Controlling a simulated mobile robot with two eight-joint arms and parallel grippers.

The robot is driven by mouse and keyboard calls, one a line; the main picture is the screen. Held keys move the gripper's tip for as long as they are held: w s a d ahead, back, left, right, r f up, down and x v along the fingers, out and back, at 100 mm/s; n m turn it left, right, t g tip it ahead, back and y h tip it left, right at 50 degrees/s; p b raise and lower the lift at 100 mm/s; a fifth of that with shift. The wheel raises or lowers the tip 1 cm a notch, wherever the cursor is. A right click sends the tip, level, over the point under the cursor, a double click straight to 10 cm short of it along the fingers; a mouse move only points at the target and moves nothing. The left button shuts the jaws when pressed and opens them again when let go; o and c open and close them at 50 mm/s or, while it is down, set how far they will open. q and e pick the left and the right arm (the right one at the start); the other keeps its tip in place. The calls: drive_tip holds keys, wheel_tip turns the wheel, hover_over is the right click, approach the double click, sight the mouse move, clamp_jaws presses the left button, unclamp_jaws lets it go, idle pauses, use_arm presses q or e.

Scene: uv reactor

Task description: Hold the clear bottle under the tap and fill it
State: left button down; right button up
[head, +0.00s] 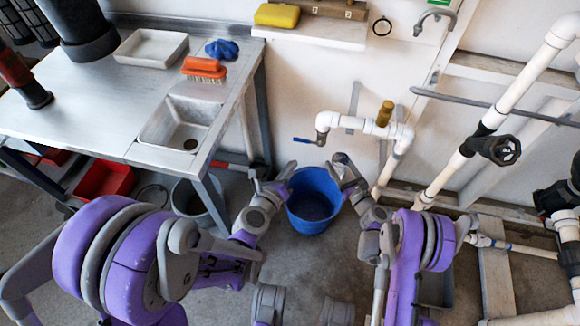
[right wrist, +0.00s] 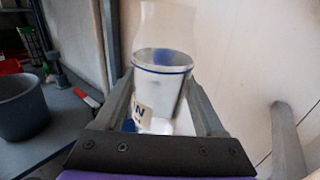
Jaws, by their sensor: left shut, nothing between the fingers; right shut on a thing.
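The clear bottle (right wrist: 160,92) is upright between the fingers of my right gripper (right wrist: 163,100) in the right wrist view. It has a pale see-through upper part, a dark blue ring and a label low on it. In the head view my right gripper (head: 342,167) is by the right rim of the blue bucket, below the tap; the bottle is hard to make out there. The tap (head: 322,127) is a white pipe with a blue lever on the wall. My left gripper (head: 283,174) is shut and empty at the bucket's left rim. I cannot tell the water level.
The blue bucket (head: 313,203) stands on the floor under the tap. A steel bench with a sink (head: 182,125) is at the left, with a grey bin (head: 197,198) beneath. White pipes with a black valve (head: 490,148) crowd the right.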

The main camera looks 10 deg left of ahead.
drive_tip(key=shift+w+d+f, duration=0.1)
drive_tip(key=shift+d, duration=1.05)
drive_tip(key=shift+w+d+f, duration=0.1)
drive_tip(key=shift+d, duration=1.05)
drive_tip(key=shift+s, duration=0.1)
